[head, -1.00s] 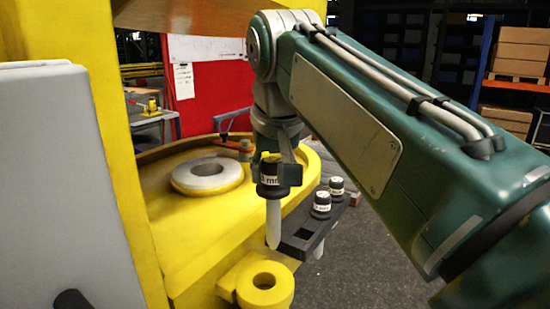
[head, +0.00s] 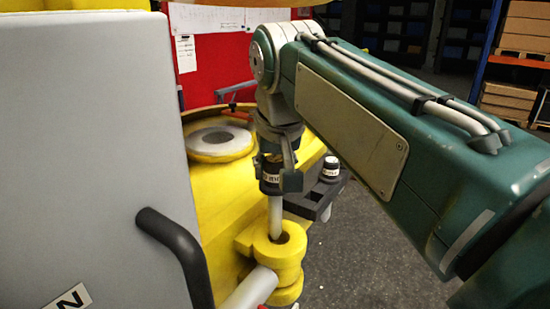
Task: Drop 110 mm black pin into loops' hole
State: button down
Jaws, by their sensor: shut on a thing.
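My gripper (head: 279,172) is shut on the black-headed pin (head: 270,180), which has a white label that I cannot fully read. The pin hangs upright, its pale shaft (head: 275,212) pointing down. The shaft's lower end meets the hole of the top yellow loop (head: 293,251). It looks lined up with the hole, but I cannot tell how deep the tip is. More yellow loop (head: 289,294) shows stacked below. A pale grey cylinder (head: 250,289) lies against the loops on their left.
A dark holder (head: 318,197) behind my gripper carries another black-headed pin (head: 331,168). A grey panel with a black handle (head: 178,250) fills the left. A yellow body with a grey-topped ring (head: 220,141) stands behind. Open floor (head: 380,250) lies right of the loops.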

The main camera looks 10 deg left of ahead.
aim_at(278, 219)
jog(key=shift+d+f, duration=0.4)
jog(key=shift+f, duration=0.05)
jog(key=shift+d+f, duration=0.15)
jog(key=shift+f, duration=0.3)
jog(key=shift+a+f, duration=0.2)
jog(key=shift+f, duration=0.3)
jog(key=shift+a+f, duration=0.15)
jog(key=shift+f, duration=0.35)
jog(key=shift+d+f, duration=0.2)
jog(key=shift+f, duration=2.95)
jog(key=shift+c, duration=0.6)
grip_release()
jog(key=shift+f, duration=0.1)
